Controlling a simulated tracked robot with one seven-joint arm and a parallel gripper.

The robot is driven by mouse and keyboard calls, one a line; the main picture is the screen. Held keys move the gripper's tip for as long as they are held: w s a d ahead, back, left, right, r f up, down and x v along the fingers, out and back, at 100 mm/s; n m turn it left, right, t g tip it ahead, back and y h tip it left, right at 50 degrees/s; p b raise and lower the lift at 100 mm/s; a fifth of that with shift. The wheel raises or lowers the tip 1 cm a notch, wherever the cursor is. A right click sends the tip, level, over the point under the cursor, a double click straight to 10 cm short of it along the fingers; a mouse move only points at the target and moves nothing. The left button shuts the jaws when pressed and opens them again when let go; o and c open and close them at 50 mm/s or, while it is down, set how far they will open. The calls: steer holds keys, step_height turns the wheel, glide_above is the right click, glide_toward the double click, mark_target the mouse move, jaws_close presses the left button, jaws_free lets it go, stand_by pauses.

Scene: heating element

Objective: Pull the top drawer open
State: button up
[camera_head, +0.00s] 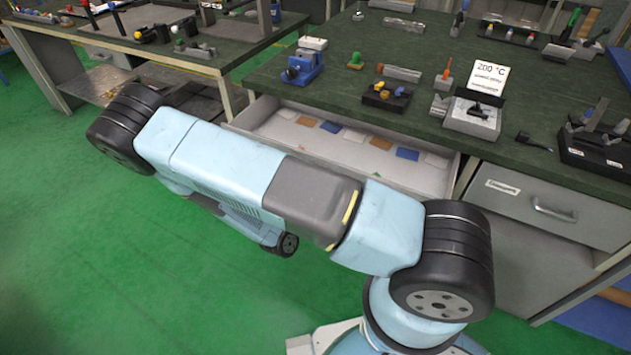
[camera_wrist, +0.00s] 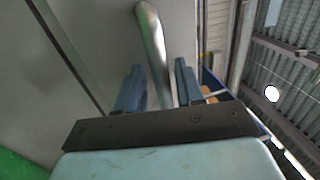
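In the head view the drawer (camera_head: 436,186) below the dark green bench top stands partly open, with several flat coloured pieces lying inside. My blue arm covers much of its front, so its handle is hidden there. In the wrist view a grey drawer front (camera_wrist: 75,30) carries a curved metal handle (camera_wrist: 153,45). My gripper (camera_wrist: 160,80) has its two blue fingers apart, one on each side of the handle. A narrow gap seems to show between the handle and the right finger. My gripper is hidden in the head view.
A closed labelled drawer with a handle (camera_head: 553,211) is to the right. The bench top (camera_head: 330,75) carries a blue vise (camera_head: 301,68), a device with a 200 °C sign (camera_head: 487,80) and a tool holder (camera_head: 600,145). Green floor (camera_head: 100,260) is clear at left.

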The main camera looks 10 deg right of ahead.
steer(key=v, duration=1.3)
steer(key=shift+s+a+f, duration=0.2)
steer(key=shift+s, duration=0.15)
steer(key=d+r+m+g+y, duration=0.1)
steer(key=d+r+m+g, duration=0.3)
steer(key=r+m+g, duration=0.35)
steer(key=w+d+r+m+g+y, duration=0.1)
steer(key=d+r+m+g, duration=0.25)
steer(key=r+m, duration=0.55)
steer(key=d+r+m+g, duration=0.3)
steer(key=r+m+g, duration=0.35)
steer(key=m, duration=0.35)
steer(key=s+d+r+m+t+y, duration=0.2)
steer(key=s+r+m+y, duration=0.1)
steer(key=r+m, duration=0.3)
steer(key=s+d+r+m+t+y, duration=0.2)
steer(key=s+r+m+t+y, duration=0.1)
steer(key=r+m, duration=0.4)
steer(key=s+d+r+m+t+y, duration=0.3)
steer(key=s+r+m+y, duration=0.1)
steer(key=r, duration=0.6)
steer(key=shift+r+m+y, duration=0.25)
steer(key=shift+m+y, duration=0.35)
steer(key=shift+m, duration=0.55)
steer(key=shift+d, duration=0.2)
